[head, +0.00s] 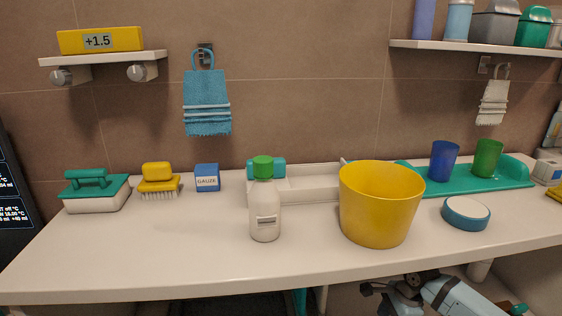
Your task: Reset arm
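My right arm comes in from the lower right, below the counter's front edge. Its dark gripper (374,289) is small and partly lost against the shadow, so I cannot tell whether its fingers are open or shut. It is apart from everything on the counter. My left gripper is not in view.
A green tray (470,180) holds two cups. The front left counter is clear.

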